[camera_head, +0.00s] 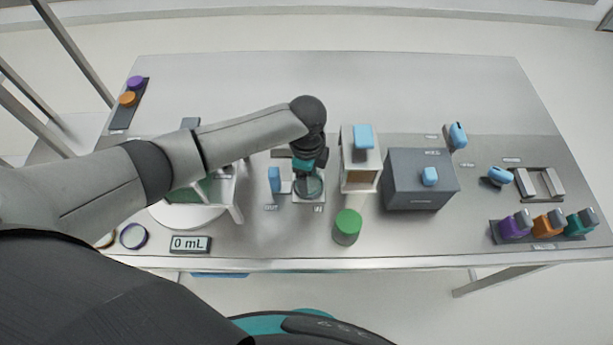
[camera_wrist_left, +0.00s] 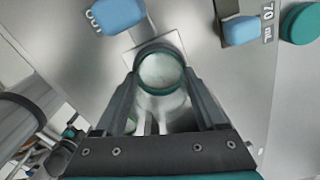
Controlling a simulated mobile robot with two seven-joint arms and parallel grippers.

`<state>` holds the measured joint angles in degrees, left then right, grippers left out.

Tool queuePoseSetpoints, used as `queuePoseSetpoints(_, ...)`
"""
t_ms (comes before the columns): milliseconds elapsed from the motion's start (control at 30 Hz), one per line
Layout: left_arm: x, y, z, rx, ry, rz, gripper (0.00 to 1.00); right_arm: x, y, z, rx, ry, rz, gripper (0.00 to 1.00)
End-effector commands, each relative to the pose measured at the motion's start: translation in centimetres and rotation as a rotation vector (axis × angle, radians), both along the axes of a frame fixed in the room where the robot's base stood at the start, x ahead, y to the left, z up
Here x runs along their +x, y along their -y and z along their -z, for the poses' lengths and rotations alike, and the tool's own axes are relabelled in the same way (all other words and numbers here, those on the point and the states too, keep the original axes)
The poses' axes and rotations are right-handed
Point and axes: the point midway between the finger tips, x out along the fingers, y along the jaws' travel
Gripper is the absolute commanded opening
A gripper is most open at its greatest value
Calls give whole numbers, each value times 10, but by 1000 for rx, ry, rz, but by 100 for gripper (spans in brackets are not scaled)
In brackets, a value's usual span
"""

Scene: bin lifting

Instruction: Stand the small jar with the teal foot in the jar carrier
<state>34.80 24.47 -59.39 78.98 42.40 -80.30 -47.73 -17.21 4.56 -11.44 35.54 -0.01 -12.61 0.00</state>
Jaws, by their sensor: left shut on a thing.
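The small jar (camera_head: 313,186) is clear with a teal ring and is over a pale square pad in front of my left arm's end. My left gripper (camera_head: 308,168) points down and is shut on this jar. In the left wrist view the jar's round glass (camera_wrist_left: 162,72) is between the two fingers. I cannot tell whether it touches the pad. A dark tray (camera_head: 119,121) at the back left has a purple and an orange round piece and a bare front end; it may be the jar carrier, but I cannot be sure. My right gripper is out of view.
A blue-handled block (camera_head: 274,180) is just left of the jar. A white open-fronted stand (camera_head: 359,180), a green cylinder (camera_head: 347,228) and a grey box (camera_head: 410,189) are to the right. A rack (camera_head: 545,236) with coloured pieces is far right. The back of the table is clear.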

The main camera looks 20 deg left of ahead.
Motion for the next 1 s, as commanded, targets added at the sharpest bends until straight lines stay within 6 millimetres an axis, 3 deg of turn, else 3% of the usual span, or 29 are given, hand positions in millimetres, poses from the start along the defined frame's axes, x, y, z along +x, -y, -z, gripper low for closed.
queuePoseSetpoints(33,-9,-11,17,30,-16,1,13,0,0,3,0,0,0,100)
queuePoseSetpoints(400,-9,-12,19,31,-16,1,13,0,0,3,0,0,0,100)
queuePoseSetpoints(433,-9,-12,19,31,-16,1,74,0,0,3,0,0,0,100)
queuePoseSetpoints(667,-9,-12,19,32,-16,-1,100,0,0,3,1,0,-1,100)
queuePoseSetpoints(1000,-10,-12,19,32,-17,-3,100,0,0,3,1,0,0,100)
